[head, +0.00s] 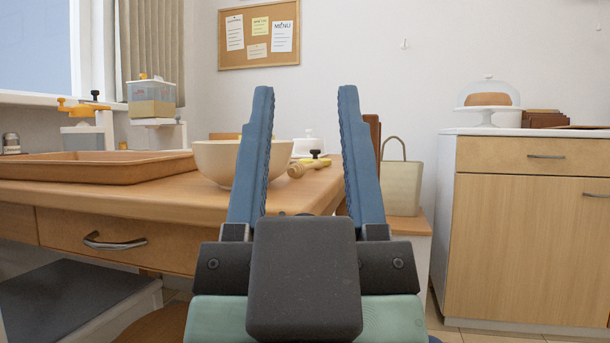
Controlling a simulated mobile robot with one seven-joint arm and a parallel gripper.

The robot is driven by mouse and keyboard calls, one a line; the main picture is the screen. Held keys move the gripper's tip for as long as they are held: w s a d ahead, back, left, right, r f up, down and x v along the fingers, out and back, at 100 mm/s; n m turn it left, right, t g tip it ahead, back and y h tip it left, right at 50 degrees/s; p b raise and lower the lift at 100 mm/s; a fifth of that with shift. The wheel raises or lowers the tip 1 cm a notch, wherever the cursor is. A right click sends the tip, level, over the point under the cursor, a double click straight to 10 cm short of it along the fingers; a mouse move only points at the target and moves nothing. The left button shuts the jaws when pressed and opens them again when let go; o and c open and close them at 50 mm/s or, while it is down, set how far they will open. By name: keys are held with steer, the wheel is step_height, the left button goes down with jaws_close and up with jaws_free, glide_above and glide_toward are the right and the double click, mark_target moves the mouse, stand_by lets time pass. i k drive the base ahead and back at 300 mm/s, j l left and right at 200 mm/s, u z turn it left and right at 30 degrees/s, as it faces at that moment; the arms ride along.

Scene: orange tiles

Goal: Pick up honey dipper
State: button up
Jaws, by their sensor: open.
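The honey dipper (308,167) appears to be the light wooden piece lying on the right part of the wooden table (120,194), just right of a cream bowl (215,163). It is small in the head view, so its shape is hard to make out. My gripper (306,92) is open and empty, with its two blue fingers pointing up and forward. In the picture the dipper shows between the fingers, farther away and not touched. A small dark knob shows right by the dipper; I cannot tell whether it belongs to it.
A wooden tray (90,168) lies on the table's left part, with kitchen devices (152,108) behind it. A white covered dish (308,143) stands behind the dipper. A beige bag (401,185) stands right of the table. A wooden cabinet (525,235) stands at the right.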

mark_target(295, 170)
steer(key=i+l+u, duration=0.2)
steer(key=l+u, duration=0.3)
steer(key=l, duration=0.3)
steer(key=l+u, duration=0.5)
steer(key=l, duration=0.35)
